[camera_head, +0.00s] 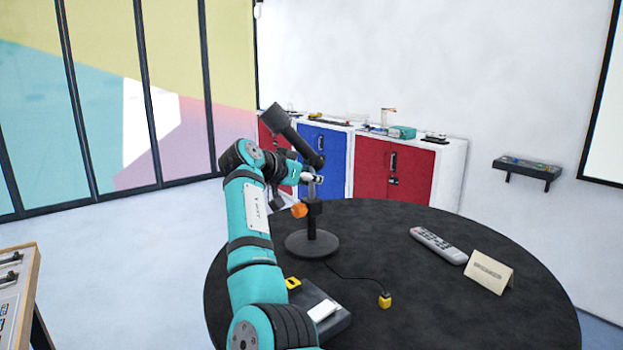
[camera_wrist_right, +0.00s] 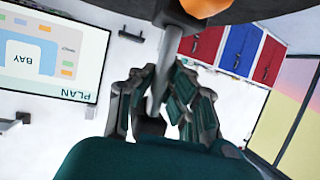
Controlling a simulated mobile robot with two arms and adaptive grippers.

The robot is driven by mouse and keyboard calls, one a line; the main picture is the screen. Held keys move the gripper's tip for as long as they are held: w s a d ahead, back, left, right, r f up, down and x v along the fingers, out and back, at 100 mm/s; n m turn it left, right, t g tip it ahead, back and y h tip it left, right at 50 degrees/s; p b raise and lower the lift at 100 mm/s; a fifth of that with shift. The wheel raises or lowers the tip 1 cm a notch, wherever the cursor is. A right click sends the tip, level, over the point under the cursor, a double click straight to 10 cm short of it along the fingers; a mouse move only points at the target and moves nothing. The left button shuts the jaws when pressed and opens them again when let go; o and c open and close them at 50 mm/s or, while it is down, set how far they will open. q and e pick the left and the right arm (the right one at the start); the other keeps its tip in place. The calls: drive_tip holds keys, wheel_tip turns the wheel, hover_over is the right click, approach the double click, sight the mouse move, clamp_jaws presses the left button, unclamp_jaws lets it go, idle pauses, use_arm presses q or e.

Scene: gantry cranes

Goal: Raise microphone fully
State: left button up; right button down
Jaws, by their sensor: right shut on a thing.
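The black microphone (camera_head: 296,135) stands on the round table, its upper part slanting up to the left from a joint. Its stand has a round black base (camera_head: 312,245), a short post with an orange knob (camera_head: 299,210), and a thin grey rod (camera_wrist_right: 157,82). My right gripper (camera_head: 309,179) is shut on the rod, above the knob. In the right wrist view, which is upside down, the fingers of this gripper (camera_wrist_right: 158,98) lie on both sides of the rod. The microphone's head is out of that view. My left gripper is not in view.
The round black table (camera_head: 400,225) carries a remote control (camera_head: 438,245), a folded card (camera_head: 487,272), a small yellow block (camera_head: 385,300) on a cable and a dark box (camera_head: 325,310). Red and blue cabinets (camera_head: 322,150) stand behind.

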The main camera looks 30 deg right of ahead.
sight(275, 113)
wheel_tip(275, 113, up, 12)
drive_tip(key=p, duration=0.8)
drive_tip(key=shift+f, duration=0.1)
drive_tip(key=c, duration=1.3)
unclamp_jaws()
drive_tip(key=v, duration=1.2)
drive_tip(key=shift+f, duration=0.1)
drive_tip(key=shift+f, duration=0.1)
